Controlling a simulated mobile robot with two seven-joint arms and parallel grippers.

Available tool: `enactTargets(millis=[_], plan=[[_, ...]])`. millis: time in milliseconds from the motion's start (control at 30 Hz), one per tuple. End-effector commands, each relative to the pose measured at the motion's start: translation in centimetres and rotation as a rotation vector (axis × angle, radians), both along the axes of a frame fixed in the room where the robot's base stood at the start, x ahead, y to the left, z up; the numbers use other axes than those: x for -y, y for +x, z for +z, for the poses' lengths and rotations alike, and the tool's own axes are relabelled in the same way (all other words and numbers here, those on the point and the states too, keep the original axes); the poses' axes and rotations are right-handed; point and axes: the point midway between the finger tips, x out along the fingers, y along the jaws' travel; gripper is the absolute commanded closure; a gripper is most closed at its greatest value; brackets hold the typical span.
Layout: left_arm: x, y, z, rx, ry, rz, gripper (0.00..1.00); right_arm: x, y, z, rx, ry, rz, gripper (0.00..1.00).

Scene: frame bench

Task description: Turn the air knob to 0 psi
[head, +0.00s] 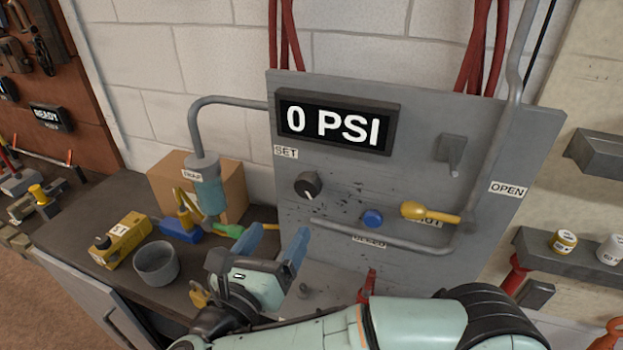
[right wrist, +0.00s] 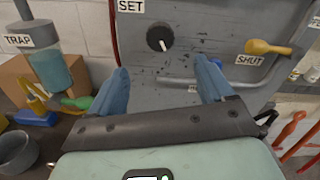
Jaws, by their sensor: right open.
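The air knob (head: 308,185) is a round black dial with a white pointer mark, on the grey panel (head: 450,100) below the SET label. The display (head: 337,122) above it reads 0 PSI. My right gripper (head: 275,245) is open and empty, below and in front of the knob, apart from it. In the right wrist view the knob (right wrist: 159,37) shows above and between the two blue fingers, with its white mark pointing down and slightly right. My left gripper is not in view.
A yellow lever (head: 430,213) and a blue button (head: 372,218) are right of the knob. A grey pipe (head: 380,246) runs below them. The TRAP canister (head: 207,185), a cardboard box (head: 170,175) and a grey cup (head: 156,263) stand left on the bench.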

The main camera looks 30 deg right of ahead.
Motion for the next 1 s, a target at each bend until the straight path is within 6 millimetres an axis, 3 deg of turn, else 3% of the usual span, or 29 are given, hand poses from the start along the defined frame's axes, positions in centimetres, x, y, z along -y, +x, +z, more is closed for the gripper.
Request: enactTargets(millis=[167,600,1000], plan=[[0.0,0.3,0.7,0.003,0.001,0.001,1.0,1.4,1.1,0.2,0.002,0.0,-0.005,0.19],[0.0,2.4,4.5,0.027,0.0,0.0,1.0,8.1,6.9,0.3,0.0,-0.002,-0.005,0.19],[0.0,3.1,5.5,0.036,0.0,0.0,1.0,10.2,8.7,0.0,-0.001,-0.001,-0.001,0.19]])
